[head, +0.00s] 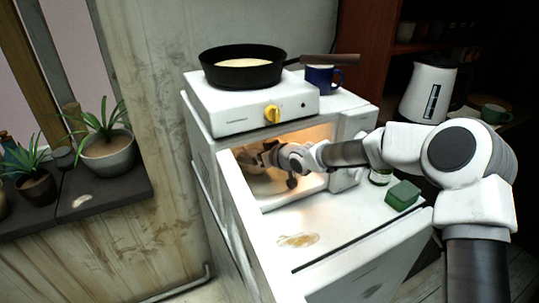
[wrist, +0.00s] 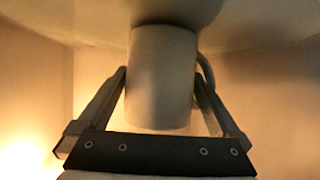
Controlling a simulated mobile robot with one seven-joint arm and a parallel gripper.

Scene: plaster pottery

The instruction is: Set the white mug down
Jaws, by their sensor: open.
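The white mug (wrist: 162,75) is in the wrist view, between the two fingers of my gripper (wrist: 162,80). Its handle (wrist: 206,75) shows at the right, partly behind a finger. The mug's upper end in the picture meets a broad pale surface (wrist: 255,25). My gripper is open, one finger on each side of the mug; I cannot tell whether either touches it. In the head view my gripper (head: 262,155) is inside the lit cavity of the white oven (head: 203,160), and I cannot make out the mug there.
The oven's lowered door (head: 335,225) carries a green sponge (head: 403,195), a small jar (head: 380,177) and a brown smear. A stove (head: 230,105) with a black pan (head: 243,77) and a blue mug (head: 319,78) stand on top. The cavity walls are close around my gripper.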

